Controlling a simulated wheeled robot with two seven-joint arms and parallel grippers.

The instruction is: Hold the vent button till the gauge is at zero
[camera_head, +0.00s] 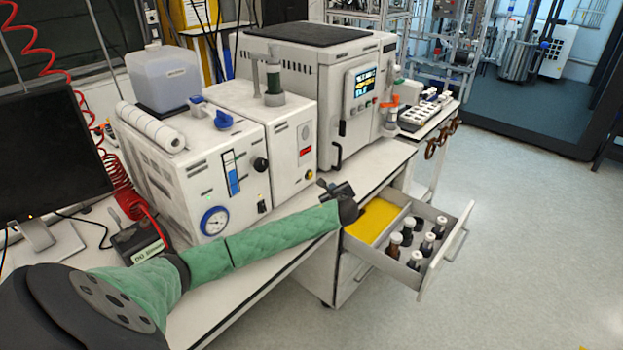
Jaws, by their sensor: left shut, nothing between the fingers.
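A round gauge (214,220) with a blue rim and white face sits low on the front of the left white unit (180,165); its needle is too small to read. A small yellow button (309,174) shows low on the front of the adjoining white unit with a red label; I cannot tell for sure that it is the vent button. A black knob (260,164) sits to its left. My left gripper (325,185) is dark, shut and empty, just right of and below the yellow button. Contact with it cannot be made out. My right gripper is out of view.
An open drawer (447,262) with several capped bottles and a yellow insert juts out below my left gripper. A larger white machine (345,125) with a lit display stands behind. A monitor (50,150) and red coiled hose are at left. The floor at right is clear.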

